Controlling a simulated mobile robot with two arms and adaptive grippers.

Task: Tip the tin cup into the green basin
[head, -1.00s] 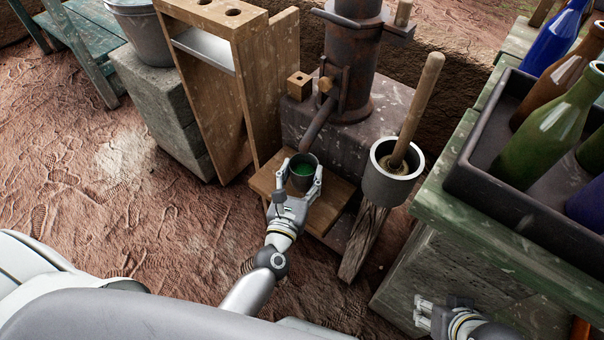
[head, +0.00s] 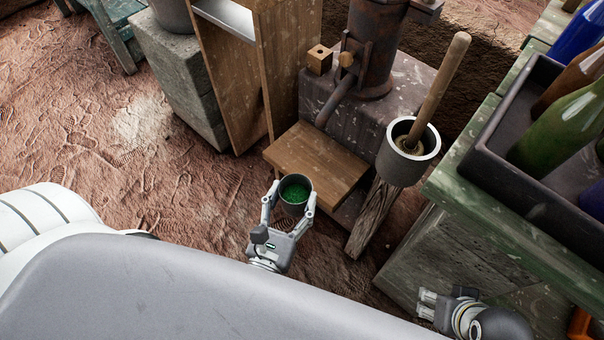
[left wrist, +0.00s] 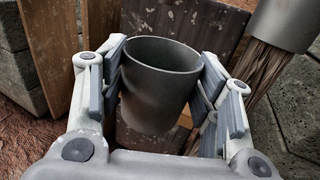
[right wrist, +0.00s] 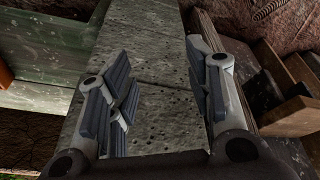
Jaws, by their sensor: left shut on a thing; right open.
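The tin cup (head: 295,205) is a dark grey cup with green contents, held upright in front of the small wooden shelf. My left gripper (head: 290,208) is shut on its sides; the left wrist view shows the cup (left wrist: 160,85) between both pads. My right gripper (head: 428,305) is open and empty, low beside the green table at the right; the right wrist view shows its fingers (right wrist: 165,100) apart with nothing between them. I see no green basin in these views.
The wooden shelf (head: 315,160) is bare, below a rusty iron cylinder with a spout (head: 335,105). A grey pot with a wooden handle (head: 408,155) stands to its right. A dark tray of bottles (head: 520,185) sits on the green table (head: 455,190). Open dirt floor lies left.

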